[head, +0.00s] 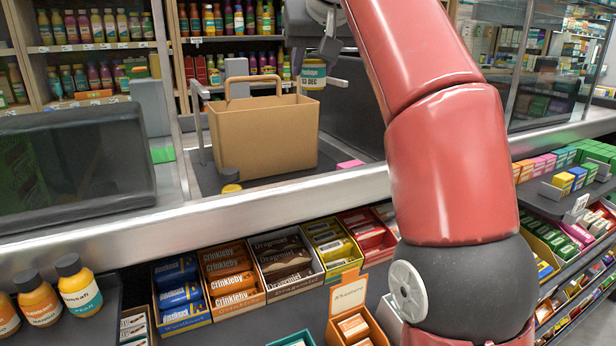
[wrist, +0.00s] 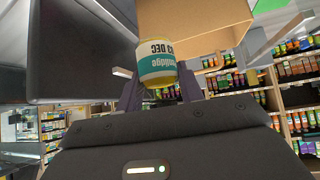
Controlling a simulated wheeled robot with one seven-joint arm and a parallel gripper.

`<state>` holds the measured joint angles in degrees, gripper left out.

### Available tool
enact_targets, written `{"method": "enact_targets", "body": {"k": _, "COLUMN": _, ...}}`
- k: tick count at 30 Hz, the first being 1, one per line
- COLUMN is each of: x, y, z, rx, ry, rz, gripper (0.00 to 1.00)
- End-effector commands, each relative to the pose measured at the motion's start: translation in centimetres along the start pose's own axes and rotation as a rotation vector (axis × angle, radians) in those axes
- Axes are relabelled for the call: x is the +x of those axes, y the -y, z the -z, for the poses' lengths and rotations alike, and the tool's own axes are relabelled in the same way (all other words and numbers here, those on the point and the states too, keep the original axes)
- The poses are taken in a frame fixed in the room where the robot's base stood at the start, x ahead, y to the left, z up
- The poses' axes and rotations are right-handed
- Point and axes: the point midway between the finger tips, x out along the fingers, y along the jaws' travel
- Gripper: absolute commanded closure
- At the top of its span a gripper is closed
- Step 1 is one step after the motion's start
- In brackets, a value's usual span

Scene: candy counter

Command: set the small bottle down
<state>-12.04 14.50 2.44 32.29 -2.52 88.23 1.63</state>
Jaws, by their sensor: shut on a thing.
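The small bottle (head: 313,75) has a teal and white label with a date on it. My gripper (head: 316,58) is shut on it and holds it in the air, just right of the brown paper bag (head: 262,140) and about level with its rim. In the wrist view the bottle (wrist: 157,62) appears upside down between the fingers of my gripper (wrist: 160,84), with the bag (wrist: 190,22) behind it.
The bag stands on a dark recessed counter surface (head: 345,142) behind a metal edge (head: 300,190). A dark screen (head: 75,160) stands left. Candy boxes (head: 285,262) fill the shelf below.

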Motion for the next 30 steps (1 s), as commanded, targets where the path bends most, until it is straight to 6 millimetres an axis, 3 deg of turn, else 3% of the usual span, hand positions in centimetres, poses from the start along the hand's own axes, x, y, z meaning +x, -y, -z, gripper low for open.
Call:
{"method": "enact_targets", "body": {"k": 4, "x": 1.8, "y": 0.0, "z": -2.1, "rx": 0.001, "ry": 0.002, "rz": -0.001, "gripper": 0.91}}
{"method": "enact_targets", "body": {"k": 6, "x": 3.8, "y": 0.0, "z": -4.0, "rx": 0.001, "ry": 0.002, "rz": -0.001, "gripper": 0.91}}
{"method": "enact_targets", "body": {"k": 15, "x": 9.1, "y": 0.0, "z": -9.2, "rx": 0.001, "ry": 0.002, "rz": -0.001, "gripper": 0.91}}
{"method": "enact_targets", "body": {"k": 30, "x": 13.3, "y": 0.0, "z": -13.4, "rx": 0.001, "ry": 0.001, "rz": 0.000, "gripper": 0.91}}
